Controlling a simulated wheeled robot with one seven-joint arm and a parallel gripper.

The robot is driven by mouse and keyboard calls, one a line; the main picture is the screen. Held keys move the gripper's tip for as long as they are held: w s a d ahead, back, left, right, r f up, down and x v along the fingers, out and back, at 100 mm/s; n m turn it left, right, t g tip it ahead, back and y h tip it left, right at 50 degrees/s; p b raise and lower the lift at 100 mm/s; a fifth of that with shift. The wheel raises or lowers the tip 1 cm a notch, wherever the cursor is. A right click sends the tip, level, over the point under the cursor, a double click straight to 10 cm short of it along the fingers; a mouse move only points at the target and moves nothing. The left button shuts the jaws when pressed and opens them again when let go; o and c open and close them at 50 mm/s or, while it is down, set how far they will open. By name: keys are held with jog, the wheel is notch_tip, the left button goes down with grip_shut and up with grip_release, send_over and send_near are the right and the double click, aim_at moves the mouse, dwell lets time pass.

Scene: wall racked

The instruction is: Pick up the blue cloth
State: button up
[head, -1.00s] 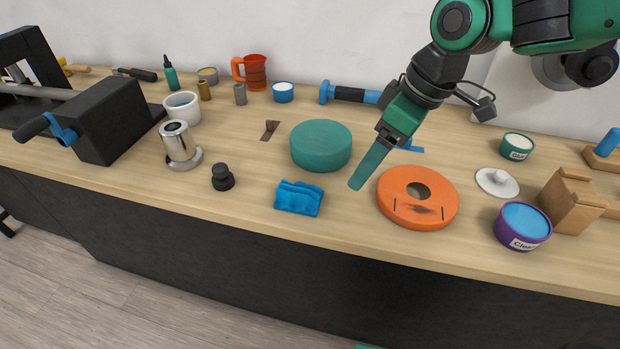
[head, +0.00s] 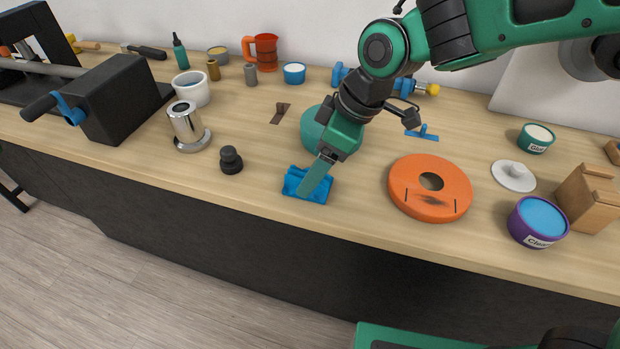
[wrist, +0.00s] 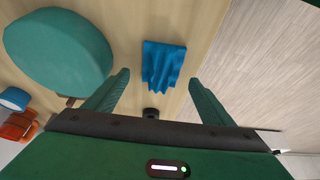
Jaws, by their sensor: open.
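The blue cloth (head: 291,187) lies crumpled on the wooden bench near its front edge. My gripper (head: 308,190) is over it in the head view, and one finger hides part of the cloth. In the wrist view the cloth (wrist: 162,64) shows whole, ahead of and between the two green fingers of my gripper (wrist: 158,84). The fingers are spread apart with nothing between their tips. I cannot tell the exact height of the fingertips above the cloth.
A green round block (head: 312,128) stands just behind the cloth, partly hidden by my arm. An orange disc (head: 455,190) lies to the right. A small black knob-shaped piece (head: 231,160) stands to the left. The bench's front edge is close to the cloth.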

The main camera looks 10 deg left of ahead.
jog(key=shift+x, duration=1.8)
jog(key=shift+d, duration=0.1)
jog(key=c, duration=1.2)
jog(key=shift+r, duration=0.65)
notch_tip(320, 180, up, 3)
jog(key=shift+f, duration=0.15)
jog(key=s+a+r, duration=0.2)
jog(key=s, duration=0.1)
jog(key=s+a+r, duration=0.2)
jog(key=s, duration=0.1)
jog(key=s+a+r, duration=0.3)
jog(key=shift+s, duration=0.15)
